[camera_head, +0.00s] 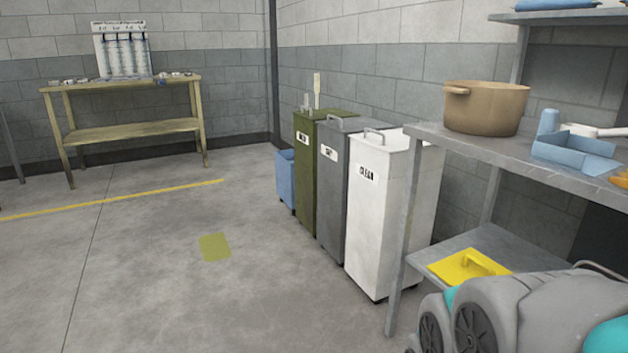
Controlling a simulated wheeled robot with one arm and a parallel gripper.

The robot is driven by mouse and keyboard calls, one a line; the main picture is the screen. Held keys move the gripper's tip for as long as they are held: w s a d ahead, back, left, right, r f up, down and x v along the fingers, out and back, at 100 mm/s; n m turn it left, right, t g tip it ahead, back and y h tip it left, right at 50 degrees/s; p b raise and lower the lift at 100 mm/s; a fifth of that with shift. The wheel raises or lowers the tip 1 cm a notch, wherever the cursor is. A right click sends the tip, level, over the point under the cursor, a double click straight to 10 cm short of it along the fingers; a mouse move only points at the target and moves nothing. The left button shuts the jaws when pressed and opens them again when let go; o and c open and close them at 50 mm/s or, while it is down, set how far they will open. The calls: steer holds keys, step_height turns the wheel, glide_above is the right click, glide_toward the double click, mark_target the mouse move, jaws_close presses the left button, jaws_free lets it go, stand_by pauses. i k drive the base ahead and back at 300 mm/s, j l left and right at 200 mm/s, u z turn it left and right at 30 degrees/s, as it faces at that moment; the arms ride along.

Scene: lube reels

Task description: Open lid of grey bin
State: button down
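The grey bin (333,200) is tall and narrow and stands upright on the floor against the wall, right of centre. It is between a green bin (305,190) and a white bin (375,215). Its flat lid (355,128) looks closed and has a raised handle (337,121) near the front edge. A small white label (328,154) is on its front. The white bin hides much of its right side. My gripper is not in view; only grey and teal parts of my arm show at the lower right.
A metal shelf unit (580,172) stands right of the bins, holding a brown pot (486,108), a blue tray (575,150) and a yellow item (465,268) lower down. A blue bin (287,180) is beyond the green bin. The floor left of the bins is clear. A wooden table (125,132) stands farther back.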

mark_target(351, 124)
steer(key=i+j+z, duration=0.2)
steer(key=i, duration=0.7)
steer(key=l, duration=0.05)
